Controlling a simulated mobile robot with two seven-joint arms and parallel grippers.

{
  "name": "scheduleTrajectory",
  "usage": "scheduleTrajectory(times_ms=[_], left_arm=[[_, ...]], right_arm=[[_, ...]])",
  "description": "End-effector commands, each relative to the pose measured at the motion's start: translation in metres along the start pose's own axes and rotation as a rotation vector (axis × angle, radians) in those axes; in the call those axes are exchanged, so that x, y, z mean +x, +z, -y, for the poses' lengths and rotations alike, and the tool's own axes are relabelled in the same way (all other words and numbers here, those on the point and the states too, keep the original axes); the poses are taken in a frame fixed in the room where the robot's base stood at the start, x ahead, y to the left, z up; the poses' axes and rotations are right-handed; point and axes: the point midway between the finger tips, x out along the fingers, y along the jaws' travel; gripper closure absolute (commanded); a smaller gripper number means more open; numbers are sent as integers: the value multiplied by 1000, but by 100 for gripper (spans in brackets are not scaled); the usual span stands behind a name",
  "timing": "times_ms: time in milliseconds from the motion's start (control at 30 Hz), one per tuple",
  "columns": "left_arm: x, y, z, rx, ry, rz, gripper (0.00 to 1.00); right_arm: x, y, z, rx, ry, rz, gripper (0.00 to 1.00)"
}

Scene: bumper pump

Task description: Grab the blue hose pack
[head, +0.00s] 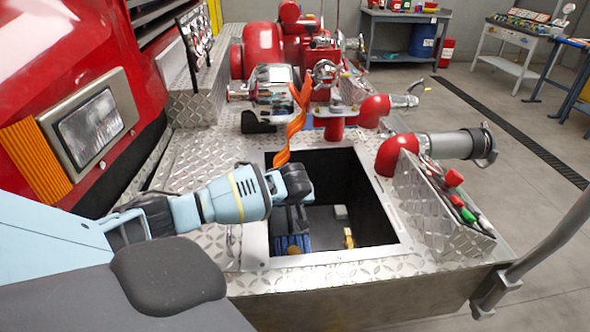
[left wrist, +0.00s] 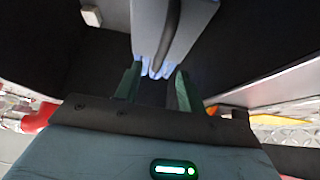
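The blue hose pack (head: 293,244) lies low in the rectangular open compartment of the diamond-plate deck, partly hidden below my left gripper. Its blue folds show with dark parts above them. My left gripper (head: 293,205) reaches over the left side of the opening, above the pack. In the left wrist view, the two dark green fingers (left wrist: 157,86) stand apart. Pale blue ends (left wrist: 154,68) of a grey piece with a dark strip show between or just beyond them. I cannot tell whether the fingers touch it. My right gripper is not in view.
The compartment rim (head: 335,256) surrounds the opening. A small yellow item (head: 349,238) and a pale block (head: 341,212) lie inside.

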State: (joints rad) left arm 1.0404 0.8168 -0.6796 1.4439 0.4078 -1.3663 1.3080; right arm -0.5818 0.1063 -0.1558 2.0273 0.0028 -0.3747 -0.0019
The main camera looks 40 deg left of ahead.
Motion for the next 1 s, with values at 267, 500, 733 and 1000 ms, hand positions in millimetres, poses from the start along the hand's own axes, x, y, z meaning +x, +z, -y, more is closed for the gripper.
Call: scheduleTrajectory(times_ms=[267, 500, 733, 1000], left_arm=[[18, 2, 0, 0, -1, 2, 60], [27, 1, -1, 1, 2, 1, 60], [54, 4, 1, 2, -1, 2, 60], [77, 4, 0, 2, 2, 1, 60]], right_arm=[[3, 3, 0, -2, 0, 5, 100], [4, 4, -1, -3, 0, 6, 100], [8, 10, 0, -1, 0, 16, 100], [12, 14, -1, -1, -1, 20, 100]])
